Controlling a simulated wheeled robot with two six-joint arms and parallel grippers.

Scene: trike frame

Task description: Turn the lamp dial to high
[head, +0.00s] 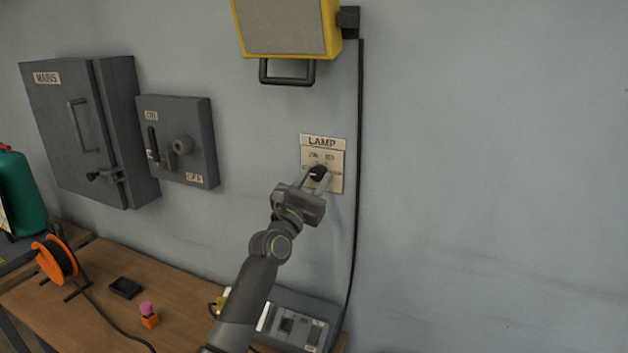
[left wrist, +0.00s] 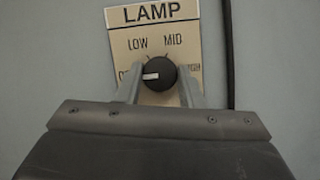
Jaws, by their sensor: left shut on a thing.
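The lamp dial (head: 318,172) is a round black knob on a cream plate (head: 336,185) headed LAMP, fixed to the wall. In the left wrist view the dial (left wrist: 158,73) has a white pointer mark aimed left, towards a label of which only an O shows. LOW and MID stand above the knob. The label at right is partly hidden by a finger. My left gripper (head: 316,178) is shut on the dial, with one finger on each side, as the left wrist view (left wrist: 160,88) also shows. My right gripper is not in view.
A yellow lamp (head: 285,28) with a black handle hangs above the plate. A black cable (head: 358,130) runs down just right of it. Grey boxes (head: 85,130) are on the wall at left. A wooden bench (head: 190,300) with a cable reel (head: 58,258) stands below. The wall at right is clear.

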